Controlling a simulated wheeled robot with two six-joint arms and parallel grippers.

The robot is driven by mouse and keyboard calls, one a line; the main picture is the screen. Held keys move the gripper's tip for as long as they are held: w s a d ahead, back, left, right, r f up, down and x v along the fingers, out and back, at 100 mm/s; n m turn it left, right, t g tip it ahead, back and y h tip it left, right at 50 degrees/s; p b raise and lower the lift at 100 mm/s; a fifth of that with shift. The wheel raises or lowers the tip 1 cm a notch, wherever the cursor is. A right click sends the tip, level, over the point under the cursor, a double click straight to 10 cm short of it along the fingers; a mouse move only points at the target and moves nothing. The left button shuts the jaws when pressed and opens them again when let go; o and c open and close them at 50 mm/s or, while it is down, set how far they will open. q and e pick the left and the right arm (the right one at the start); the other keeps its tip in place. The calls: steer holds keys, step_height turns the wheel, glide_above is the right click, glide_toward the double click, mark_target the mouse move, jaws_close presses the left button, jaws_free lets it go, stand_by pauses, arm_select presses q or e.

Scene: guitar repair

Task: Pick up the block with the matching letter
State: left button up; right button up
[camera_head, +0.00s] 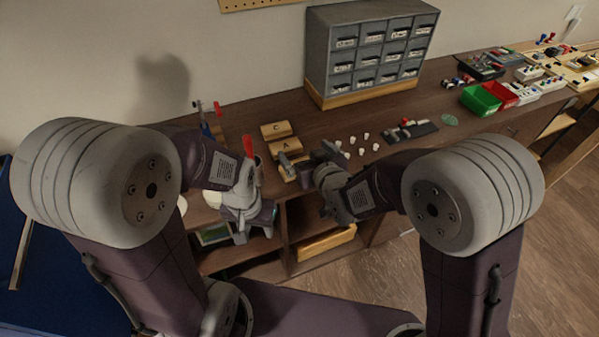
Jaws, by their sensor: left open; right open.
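Wooden blocks stand in a short row on the bench. The back block (277,131) bears a letter that looks like C, and the block in front of it (287,145) bears an A. A third wooden piece in front of these is mostly hidden by the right gripper. My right gripper (307,162) is open close to the A block, with its fingers near the front of the row. My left gripper (256,178) is open to the left of the blocks, near the bench's front edge. I cannot tell whether either gripper touches a block.
Several small white pieces (361,146) lie right of the blocks. A grey drawer cabinet (319,54) stands behind. Red-handled tools (217,108) are at the left. A dark tool mat (421,131) and green bin (479,100) are to the right. Shelves lie below the bench.

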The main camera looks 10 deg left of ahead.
mark_target(287, 147)
steer(key=shift+s+a+f, duration=0.25)
steer(key=shift+a+f, duration=0.15)
steer(key=shift+f, duration=0.05)
steer(key=shift+s+a+f, duration=0.2)
steer(key=shift+a+f, duration=0.15)
steer(key=shift+f, duration=0.1)
steer(key=shift+a, duration=0.15)
steer(key=shift+w+a, duration=0.1)
steer(key=shift+w, duration=0.05)
steer(key=x, duration=0.3)
steer(key=shift+a+f, duration=0.1)
steer(key=x, duration=0.5)
steer(key=shift+a+f, duration=0.15)
steer(key=shift+f, duration=0.2)
arm_select(q)
steer(key=shift+w+f, duration=0.1)
steer(key=shift+f, duration=0.55)
